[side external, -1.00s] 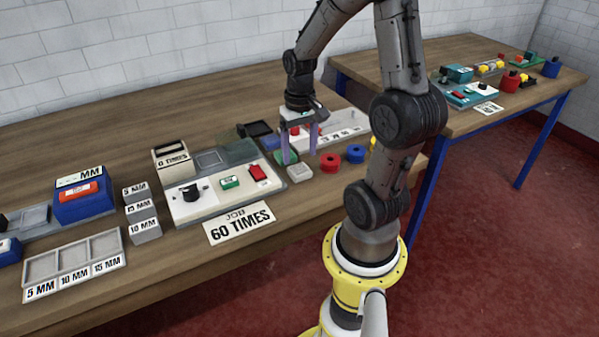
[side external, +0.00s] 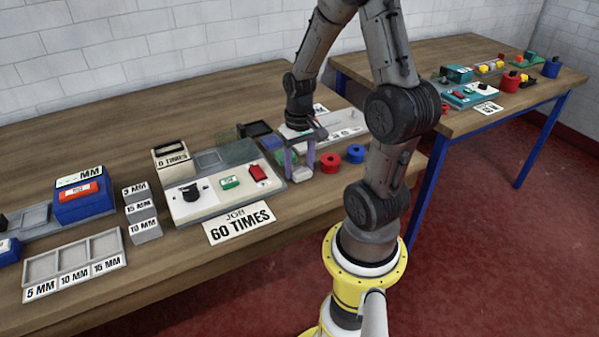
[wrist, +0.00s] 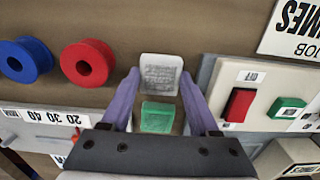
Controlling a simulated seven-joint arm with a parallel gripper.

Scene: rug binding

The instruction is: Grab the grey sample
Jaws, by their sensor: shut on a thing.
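The grey sample (wrist: 160,72) is a small pale square with a textured top, between my fingertips in the wrist view. In the side view the grey sample (side external: 301,172) is low at the table top, partly hidden by the fingers. My gripper (side external: 300,170) points down with its purple fingers on either side of it. In the wrist view my gripper (wrist: 160,76) is shut on the grey sample, the fingertips at its two sides. A green sample (wrist: 157,117) lies just behind it, between the fingers and nearer the palm in that view.
A red spool (side external: 330,163) and a blue spool (side external: 355,154) stand right of the gripper. A control panel (side external: 213,204) with a knob, green button and red switch is to the left. A "60 TIMES" card (side external: 239,223) lies in front of it.

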